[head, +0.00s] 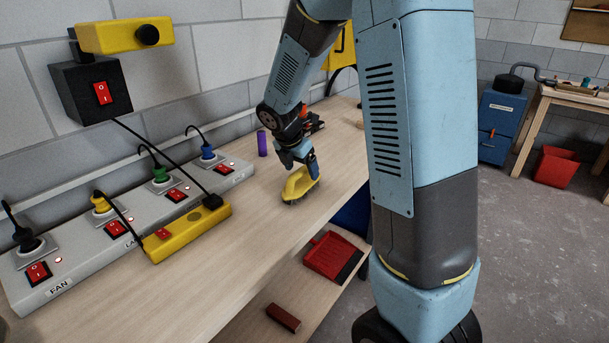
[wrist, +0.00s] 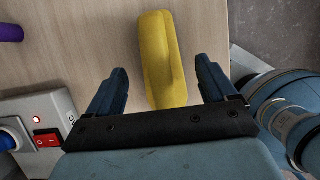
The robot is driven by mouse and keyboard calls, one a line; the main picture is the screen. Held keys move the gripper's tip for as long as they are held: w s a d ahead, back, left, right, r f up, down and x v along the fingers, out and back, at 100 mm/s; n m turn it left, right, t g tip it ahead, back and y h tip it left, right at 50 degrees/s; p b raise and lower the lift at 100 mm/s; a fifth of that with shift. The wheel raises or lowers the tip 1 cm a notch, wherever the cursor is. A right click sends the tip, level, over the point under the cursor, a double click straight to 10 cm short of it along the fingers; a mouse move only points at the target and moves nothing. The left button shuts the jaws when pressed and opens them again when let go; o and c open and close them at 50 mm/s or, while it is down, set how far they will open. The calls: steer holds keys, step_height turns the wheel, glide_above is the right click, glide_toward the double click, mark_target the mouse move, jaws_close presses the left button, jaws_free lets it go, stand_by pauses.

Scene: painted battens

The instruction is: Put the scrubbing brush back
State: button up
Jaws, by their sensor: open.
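The scrubbing brush (head: 299,186) has a yellow handle and dark bristles at its underside. It stands bristles down on the wooden workbench (head: 237,262), near the front edge. In the wrist view its yellow handle (wrist: 163,58) runs between the two blue fingers. My gripper (head: 300,168) is open, with one finger on each side of the handle and a gap on both sides. In the wrist view my gripper (wrist: 162,85) hides the near end of the brush.
A grey switch strip (head: 72,257) with plugs and a yellow power strip (head: 187,233) lie left of the brush. A purple cylinder (head: 262,143) stands behind it. A red dustpan (head: 332,254) lies below the bench top. Bare wood surrounds the brush.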

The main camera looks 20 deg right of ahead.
steer(key=v, duration=0.7)
steer(key=shift+s+a+r, duration=0.1)
steer(key=shift+s+r, duration=0.1)
steer(key=shift+r, duration=0.25)
steer(key=s+d+r+m+t+y, duration=0.1)
steer(key=s+r+m, duration=0.2)
steer(key=s+m, duration=0.5)
steer(key=s+d+r+m+t+y, duration=0.1)
steer(key=s+r+m, duration=0.3)
steer(key=s+m, duration=0.4)
steer(key=s+d+r+m+t+y, duration=0.1)
steer(key=s+r+m, duration=0.2)
steer(key=s+m, duration=0.6)
steer(key=shift+s+r+y, duration=0.3)
steer(key=shift+s+r, duration=0.05)
steer(key=shift+s, duration=0.3)
